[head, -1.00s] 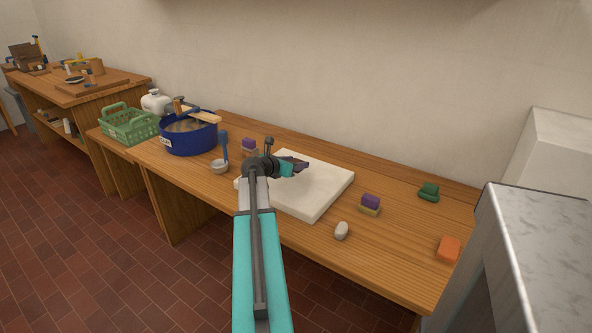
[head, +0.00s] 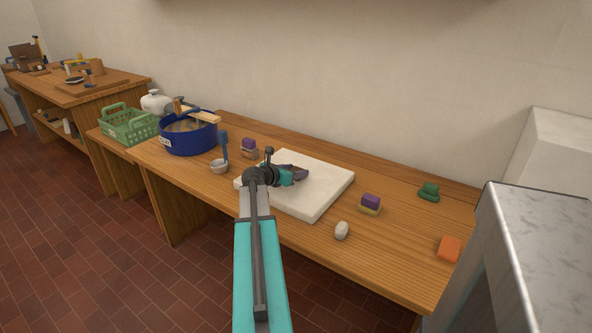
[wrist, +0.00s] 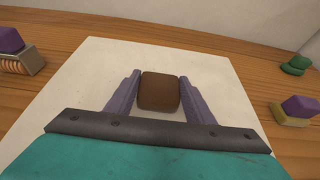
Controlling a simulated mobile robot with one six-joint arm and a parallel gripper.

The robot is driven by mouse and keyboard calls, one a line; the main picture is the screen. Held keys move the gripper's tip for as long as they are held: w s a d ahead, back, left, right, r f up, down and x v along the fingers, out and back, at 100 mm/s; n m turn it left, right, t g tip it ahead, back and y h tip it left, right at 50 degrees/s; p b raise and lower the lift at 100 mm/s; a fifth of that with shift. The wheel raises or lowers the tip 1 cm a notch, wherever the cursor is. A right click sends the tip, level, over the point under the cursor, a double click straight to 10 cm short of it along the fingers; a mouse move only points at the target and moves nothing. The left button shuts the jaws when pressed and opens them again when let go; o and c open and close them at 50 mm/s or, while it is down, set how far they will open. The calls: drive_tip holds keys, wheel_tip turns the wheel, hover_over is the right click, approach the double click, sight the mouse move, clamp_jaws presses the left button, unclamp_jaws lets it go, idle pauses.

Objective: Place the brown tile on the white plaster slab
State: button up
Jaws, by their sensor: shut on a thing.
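The brown tile (wrist: 159,92) sits between the two purple fingers of my gripper (wrist: 160,95) in the wrist view. My gripper is shut on it, with a finger against each side. The white plaster slab (head: 325,195) lies on the wooden bench, and it also fills the middle of the wrist view (wrist: 92,75). In the head view my gripper (head: 300,173) is low over the slab's middle, and the tile is mostly hidden there. I cannot tell whether the tile touches the slab.
Purple-topped blocks stand right (head: 370,203) and left (head: 248,146) of the slab. A white stone (head: 341,230), an orange block (head: 449,248) and a green object (head: 429,191) lie on the right.

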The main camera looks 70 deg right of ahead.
drive_tip(key=o, duration=1.2)
drive_tip(key=shift+c, duration=0.2)
drive_tip(key=shift+r, duration=0.1)
drive_tip(key=v, duration=1.2)
drive_tip(key=shift+r, duration=0.1)
